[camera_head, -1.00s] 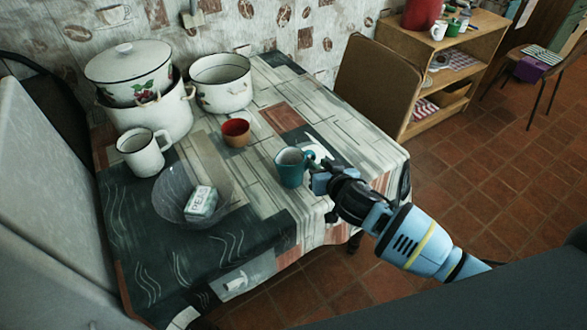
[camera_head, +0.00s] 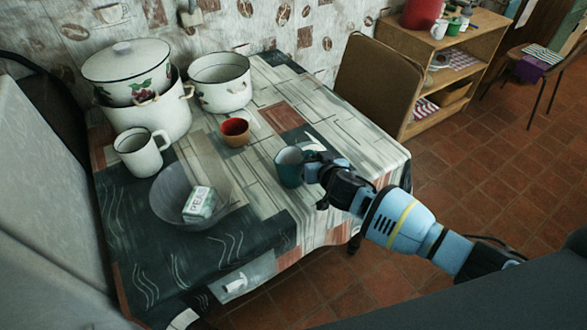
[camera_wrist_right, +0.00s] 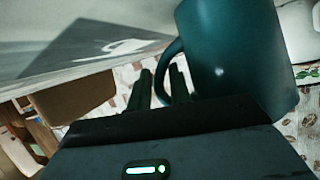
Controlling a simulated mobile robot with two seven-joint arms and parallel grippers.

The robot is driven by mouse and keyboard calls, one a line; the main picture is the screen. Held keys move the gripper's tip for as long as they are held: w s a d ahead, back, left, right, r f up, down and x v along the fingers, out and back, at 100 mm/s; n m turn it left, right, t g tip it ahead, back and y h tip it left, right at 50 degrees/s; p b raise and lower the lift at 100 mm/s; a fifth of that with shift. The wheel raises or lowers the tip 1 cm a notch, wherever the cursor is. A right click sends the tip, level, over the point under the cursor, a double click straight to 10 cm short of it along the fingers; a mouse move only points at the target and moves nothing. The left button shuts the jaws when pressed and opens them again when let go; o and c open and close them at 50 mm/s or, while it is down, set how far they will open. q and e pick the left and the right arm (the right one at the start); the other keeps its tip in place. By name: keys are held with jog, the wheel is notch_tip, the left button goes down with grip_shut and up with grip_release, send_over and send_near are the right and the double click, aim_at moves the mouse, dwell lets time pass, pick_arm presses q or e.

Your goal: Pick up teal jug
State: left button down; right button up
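The teal jug (camera_head: 289,168) stands upright on the table, right of the small red-orange cup. My right gripper (camera_head: 314,165) is at the jug's right side, where the handle is. In the right wrist view the jug's teal wall (camera_wrist_right: 235,55) is close on the right, and its curved handle (camera_wrist_right: 164,62) runs between the two fingertips of my right gripper (camera_wrist_right: 161,72). A gap shows between the fingers, so they look open around the handle. The gripper hides most of the handle in the head view. My left gripper is not in view.
The red-orange cup (camera_head: 235,132), a glass bowl (camera_head: 166,208) with a peas packet (camera_head: 199,204), a white mug (camera_head: 141,152) and white enamel pots (camera_head: 220,82) stand left of the jug. A chair (camera_head: 376,86) is behind the table (camera_head: 335,120). The tabletop just behind the jug is mostly clear.

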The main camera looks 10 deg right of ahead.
grip_shut()
jog(key=shift+r, duration=0.1)
jog(key=shift+r, duration=0.6)
notch_tip(320, 180, up, 3)
jog(key=shift+f+p, duration=0.2)
jog(key=shift+p, duration=0.15)
jog(key=s+a+r, duration=0.1)
jog(key=s+a, duration=0.2)
jog(key=s, duration=1.3)
jog(key=s+d+r, duration=0.1)
jog(key=d+r, duration=0.2)
jog(key=r, duration=0.4)
jog(key=s+d+r+m+h, duration=0.1)
jog(key=s+d+r, duration=0.1)
jog(key=r, duration=0.4)
jog(key=shift+d+r+h, duration=0.3)
jog(key=shift+d+r, duration=0.05)
jog(key=shift+d, duration=0.05)
